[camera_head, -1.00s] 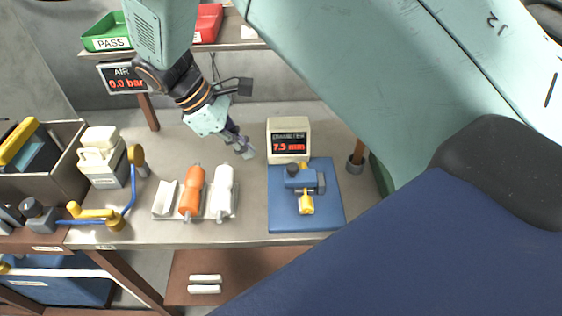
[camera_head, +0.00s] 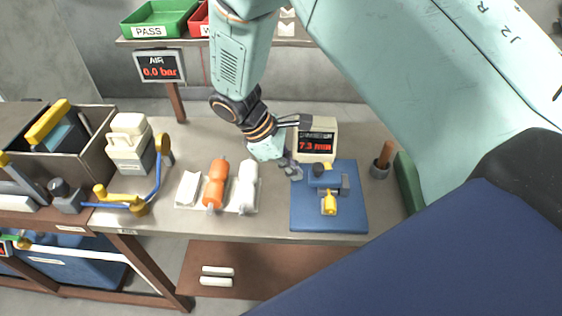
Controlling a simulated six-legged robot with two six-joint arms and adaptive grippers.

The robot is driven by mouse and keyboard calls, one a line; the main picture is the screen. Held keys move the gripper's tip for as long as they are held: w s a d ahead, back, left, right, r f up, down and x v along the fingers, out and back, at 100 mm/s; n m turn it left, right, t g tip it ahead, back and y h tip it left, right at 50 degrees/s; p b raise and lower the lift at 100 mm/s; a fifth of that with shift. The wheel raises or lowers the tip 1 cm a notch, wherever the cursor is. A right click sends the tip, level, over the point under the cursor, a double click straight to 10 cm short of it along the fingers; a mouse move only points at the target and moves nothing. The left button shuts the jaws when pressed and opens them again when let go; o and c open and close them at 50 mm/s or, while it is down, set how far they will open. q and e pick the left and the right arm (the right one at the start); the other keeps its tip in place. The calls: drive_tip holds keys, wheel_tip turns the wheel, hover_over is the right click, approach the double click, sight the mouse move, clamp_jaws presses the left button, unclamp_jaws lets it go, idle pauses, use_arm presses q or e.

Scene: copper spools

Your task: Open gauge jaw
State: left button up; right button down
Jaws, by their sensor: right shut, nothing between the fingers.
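The gauge (camera_head: 324,178) is a dark blue-grey block with a yellow lever (camera_head: 329,204) at its front. It stands on a blue base plate (camera_head: 350,218) on the bench. A beige display box (camera_head: 317,139) behind it reads about 7.3 mm. That gripper is shut and empty, just left of the gauge, over the plate's back left edge. I cannot tell whether it touches the gauge. The gauge's jaw opening is too small to make out. My left gripper is not in view.
An orange spool (camera_head: 215,185) and a white spool (camera_head: 247,184) lie in a white rack left of the plate. A beige canister (camera_head: 131,145), a blue hose and a grey bin (camera_head: 97,155) stand further left. A cup (camera_head: 381,165) stands right. An air display (camera_head: 160,67) reads 0.0 bar.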

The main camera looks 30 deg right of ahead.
sight(309, 174)
drive_tip(key=shift+s+d+r, duration=0.8)
drive_tip(key=shift+s+r, duration=0.1)
drive_tip(key=shift+r, duration=0.2)
drive_tip(key=shift+w+a+f, duration=0.1)
drive_tip(key=shift+w+a, duration=0.1)
drive_tip(key=shift+w, duration=0.15)
drive_tip(key=shift+s+d+p, duration=0.1)
drive_tip(key=shift+d+p, duration=0.1)
drive_tip(key=shift+p, duration=0.2)
drive_tip(key=shift+s+r+t+y+p, duration=0.2)
drive_tip(key=shift+r+t+y+p, duration=0.2)
drive_tip(key=shift+y, duration=0.2)
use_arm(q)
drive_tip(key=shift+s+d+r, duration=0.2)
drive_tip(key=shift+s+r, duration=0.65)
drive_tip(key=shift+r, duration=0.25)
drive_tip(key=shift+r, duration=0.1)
use_arm(e)
drive_tip(key=shift+w, duration=0.1)
